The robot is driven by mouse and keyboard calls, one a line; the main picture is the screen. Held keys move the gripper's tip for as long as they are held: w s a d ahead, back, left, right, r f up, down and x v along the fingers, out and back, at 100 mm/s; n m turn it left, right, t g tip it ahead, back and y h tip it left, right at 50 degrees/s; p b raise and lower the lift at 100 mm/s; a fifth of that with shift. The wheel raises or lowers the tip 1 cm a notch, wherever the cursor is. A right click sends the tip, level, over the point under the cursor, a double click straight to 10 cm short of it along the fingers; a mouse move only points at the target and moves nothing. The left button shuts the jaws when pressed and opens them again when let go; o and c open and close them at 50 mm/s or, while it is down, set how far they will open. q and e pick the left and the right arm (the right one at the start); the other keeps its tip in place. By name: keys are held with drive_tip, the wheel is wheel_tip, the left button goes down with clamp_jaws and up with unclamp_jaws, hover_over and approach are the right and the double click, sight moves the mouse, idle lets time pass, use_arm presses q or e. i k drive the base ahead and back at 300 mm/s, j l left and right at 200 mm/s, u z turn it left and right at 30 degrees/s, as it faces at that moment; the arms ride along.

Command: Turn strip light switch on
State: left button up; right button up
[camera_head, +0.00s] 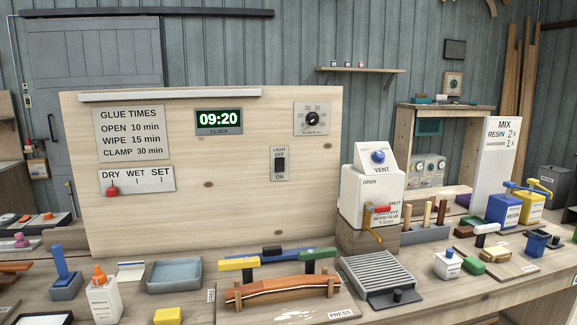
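The light switch (280,164) is a small grey plate on the right part of the upright wooden board. It reads "LIGHT" and "OFF" at the top and "ON" at the bottom, with a dark toggle or slot between. The toggle's exact position is too small to tell. A long pale strip (170,95), which looks like the strip light, runs along the board's top edge at the left. It shows no clear glow. Neither of my grippers is in view.
The wooden board (210,230) also carries a clock (219,121) and a dial (312,118). In front stand a curved wooden piece in a press (283,290), a ribbed grey plate (378,275) and a white glue dispenser (371,190) right of the switch.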

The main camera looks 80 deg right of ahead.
sight(279, 161)
drive_tip(key=z, duration=2.7)
drive_tip(key=i+u, duration=0.4)
drive_tip(key=i+l+u, duration=0.35)
drive_tip(key=i+j, duration=0.1)
